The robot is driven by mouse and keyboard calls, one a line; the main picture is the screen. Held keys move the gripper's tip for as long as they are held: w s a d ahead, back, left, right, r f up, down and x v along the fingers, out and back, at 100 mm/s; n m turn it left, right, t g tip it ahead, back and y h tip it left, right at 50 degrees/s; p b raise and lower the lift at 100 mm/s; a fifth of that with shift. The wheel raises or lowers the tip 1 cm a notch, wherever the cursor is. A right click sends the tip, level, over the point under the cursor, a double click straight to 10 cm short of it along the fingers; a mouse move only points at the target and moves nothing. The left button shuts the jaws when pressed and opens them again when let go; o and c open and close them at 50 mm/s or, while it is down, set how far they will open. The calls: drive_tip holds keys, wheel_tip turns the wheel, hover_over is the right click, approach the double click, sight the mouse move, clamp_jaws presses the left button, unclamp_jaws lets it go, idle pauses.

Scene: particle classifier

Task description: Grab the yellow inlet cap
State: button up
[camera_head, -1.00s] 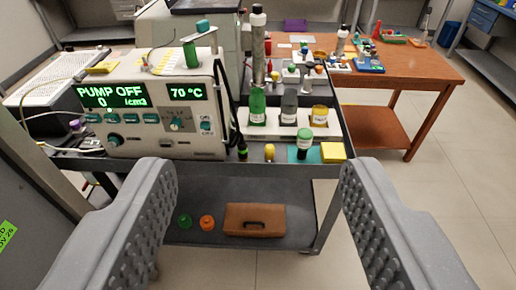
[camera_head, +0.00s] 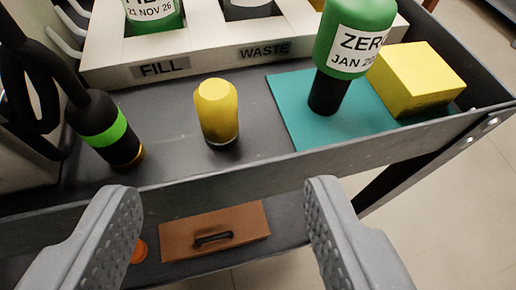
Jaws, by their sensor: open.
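The yellow inlet cap (camera_head: 217,112) stands upright on the dark grey cart top, behind the raised front edge. It is a small yellow cylinder with a dark base. My gripper (camera_head: 215,195) is open and empty, its two grey textured fingers wide apart in the lower picture. The cap is beyond the fingertips and appears between them, a little left of the middle of the picture. The fingers do not touch it.
The cart's front lip (camera_head: 250,178) runs between my fingers and the cap. A black connector with a green band (camera_head: 103,128) is to the left. A FILL/WASTE rack (camera_head: 205,62) stands behind.

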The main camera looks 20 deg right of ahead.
sight(214, 111)
drive_tip(key=b+x, duration=0.1)
drive_tip(key=x, duration=0.7)
drive_tip(key=shift+w+f+b, duration=0.2)
drive_tip(key=shift+w+b, duration=0.1)
drive_tip(key=shift+b, duration=0.05)
drive_tip(key=shift+a+b+x, duration=0.15)
drive_tip(key=shift+b+x, duration=0.1)
drive_tip(key=shift+x, duration=0.6)
drive_tip(key=shift+a+b+x, duration=0.15)
drive_tip(key=shift+b+x, duration=0.15)
drive_tip(key=shift+x, duration=0.55)
drive_tip(key=shift+a+b+x, duration=0.2)
drive_tip(key=shift+b+x, duration=0.05)
drive_tip(key=shift+x, duration=0.6)
drive_tip(key=shift+d+f, duration=0.1)
drive_tip(key=c, duration=1)
